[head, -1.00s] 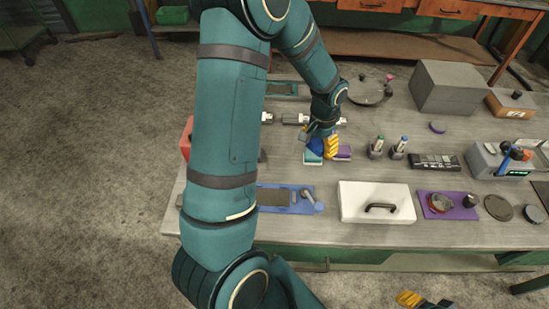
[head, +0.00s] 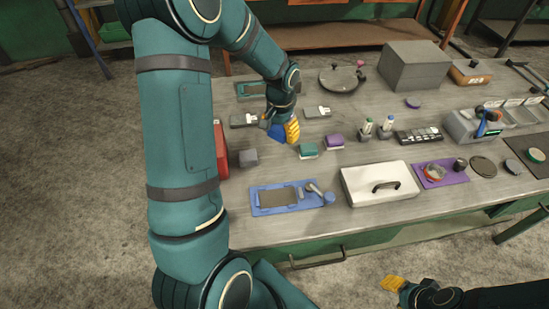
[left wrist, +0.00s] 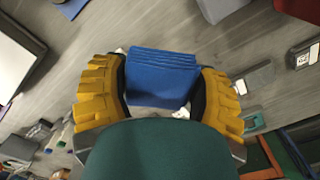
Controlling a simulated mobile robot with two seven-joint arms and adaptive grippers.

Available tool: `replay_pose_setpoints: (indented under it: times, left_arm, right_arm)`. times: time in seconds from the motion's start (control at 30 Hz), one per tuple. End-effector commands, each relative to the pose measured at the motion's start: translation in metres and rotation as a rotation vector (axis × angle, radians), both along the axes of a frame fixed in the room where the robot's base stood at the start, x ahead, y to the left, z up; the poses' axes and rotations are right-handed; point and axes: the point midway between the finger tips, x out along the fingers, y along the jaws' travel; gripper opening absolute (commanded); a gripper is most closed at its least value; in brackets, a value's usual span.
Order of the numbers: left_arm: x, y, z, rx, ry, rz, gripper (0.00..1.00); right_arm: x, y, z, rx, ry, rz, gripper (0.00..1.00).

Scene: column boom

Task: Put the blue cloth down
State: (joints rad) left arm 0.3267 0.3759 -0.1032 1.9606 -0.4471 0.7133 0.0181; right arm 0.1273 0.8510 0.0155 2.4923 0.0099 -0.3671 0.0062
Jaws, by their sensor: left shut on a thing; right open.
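My left gripper (head: 284,133) is shut on the blue cloth (left wrist: 162,78), a folded stack between its yellow fingers in the left wrist view. In the head view only a blue edge of the cloth (head: 275,132) shows beside the yellow finger. The gripper is over the workbench (head: 395,218), left of a green block (head: 308,151) and a purple block (head: 334,141). I cannot tell how high the cloth is above the bench. My right gripper (head: 392,284) is open and empty, low in front of the bench.
A red box (head: 221,150) and a grey cube (head: 248,158) stand at the left. Small white-labelled boxes (head: 316,112) flank the gripper. Bare bench lies in front of it.

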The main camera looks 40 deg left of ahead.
Motion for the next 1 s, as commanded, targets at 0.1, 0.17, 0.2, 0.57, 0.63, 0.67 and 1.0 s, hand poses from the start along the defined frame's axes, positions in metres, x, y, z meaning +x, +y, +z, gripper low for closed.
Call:
replay_pose_setpoints:
  times: [0.1,0.17,0.2,0.57,0.63,0.67,1.0]
  left_arm:
    - [0.0,0.0,-0.009,0.0,0.003,0.001,0.31]
    - [-0.001,0.0,-0.019,-0.001,0.003,0.0,0.31]
    - [-0.001,0.0,-0.027,-0.002,0.005,0.0,0.31]
    - [0.0,0.001,-0.067,0.0,0.001,0.001,0.31]
    - [-0.001,0.0,-0.074,0.0,0.003,0.001,0.31]
    - [-0.001,0.0,-0.078,-0.001,0.003,0.001,0.31]
    - [0.0,0.001,-0.1,0.001,0.0,0.001,0.31]
  right_arm:
    - [0.0,0.0,-0.002,0.0,0.001,0.0,0.47]
    - [-0.001,0.0,-0.004,0.0,0.002,0.002,0.47]
    - [-0.001,0.0,-0.005,0.0,0.002,0.002,0.47]
    - [-0.003,0.001,-0.011,0.002,0.007,0.006,0.47]
    - [-0.004,0.001,-0.012,0.002,0.008,0.006,0.47]
    - [-0.004,0.001,-0.012,0.002,0.009,0.007,0.47]
    - [-0.005,0.001,-0.015,0.003,0.011,0.009,0.47]
